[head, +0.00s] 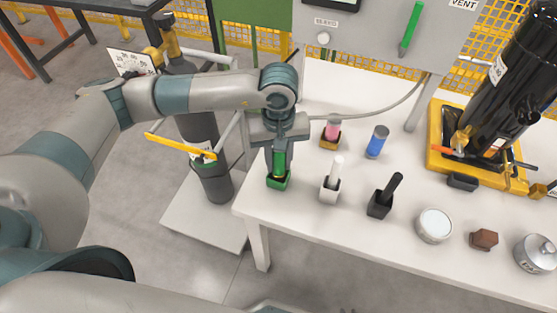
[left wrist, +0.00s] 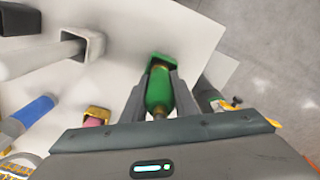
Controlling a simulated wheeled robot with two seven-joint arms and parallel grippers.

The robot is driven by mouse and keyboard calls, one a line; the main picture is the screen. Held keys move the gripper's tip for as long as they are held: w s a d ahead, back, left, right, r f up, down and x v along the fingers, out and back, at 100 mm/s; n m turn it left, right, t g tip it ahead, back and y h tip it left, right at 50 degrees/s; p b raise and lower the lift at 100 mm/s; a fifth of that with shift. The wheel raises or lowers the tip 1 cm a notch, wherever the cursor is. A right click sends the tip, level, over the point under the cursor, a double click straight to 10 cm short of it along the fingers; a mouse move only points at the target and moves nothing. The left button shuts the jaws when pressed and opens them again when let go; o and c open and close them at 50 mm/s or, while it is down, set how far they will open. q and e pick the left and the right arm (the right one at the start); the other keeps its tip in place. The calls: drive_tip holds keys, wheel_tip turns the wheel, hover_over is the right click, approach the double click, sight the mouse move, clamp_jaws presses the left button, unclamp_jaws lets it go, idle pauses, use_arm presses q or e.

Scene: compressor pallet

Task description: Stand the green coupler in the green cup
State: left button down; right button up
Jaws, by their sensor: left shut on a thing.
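My left gripper (head: 280,160) is shut on the green coupler (head: 281,163), which it holds upright from above. The green cup (head: 278,183) stands at the near left corner of the white table. In the left wrist view, the coupler (left wrist: 159,92) sits between the two fingers of the left gripper (left wrist: 160,98), with its brass-coloured end at the mouth of the green cup (left wrist: 174,60). The lower end appears to be at or inside the cup; how deep it is, I cannot tell. My right gripper is not in view.
Right of the green cup stand a white cup (head: 329,195) with a white piece and a black cup (head: 379,207) with a black piece. Behind are a pink piece in a yellow cup (head: 330,143) and a blue cylinder (head: 377,142). A round white container (head: 434,226) stands further right.

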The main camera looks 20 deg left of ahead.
use_arm(q)
drive_tip(key=shift+f+b, duration=0.65)
drive_tip(key=shift+b, duration=0.15)
use_arm(e)
drive_tip(key=shift+d+f, duration=0.1)
drive_tip(key=shift+f, duration=0.7)
use_arm(q)
drive_tip(key=c, duration=1.3)
unclamp_jaws()
drive_tip(key=shift+c, duration=0.2)
use_arm(e)
drive_tip(key=shift+d, duration=0.15)
use_arm(q)
wheel_tip(320, 180, up, 18)
drive_tip(key=b, duration=0.2)
drive_tip(key=shift+f, duration=0.2)
use_arm(e)
drive_tip(key=s+d+g, duration=0.1)
drive_tip(key=s+d+f+g+h, duration=0.1)
drive_tip(key=s+d+g, duration=0.1)
drive_tip(key=shift+s+d, duration=0.15)
drive_tip(key=shift+d, duration=0.15)
use_arm(q)
drive_tip(key=shift+s+f, duration=0.1)
drive_tip(key=shift+s, duration=0.05)
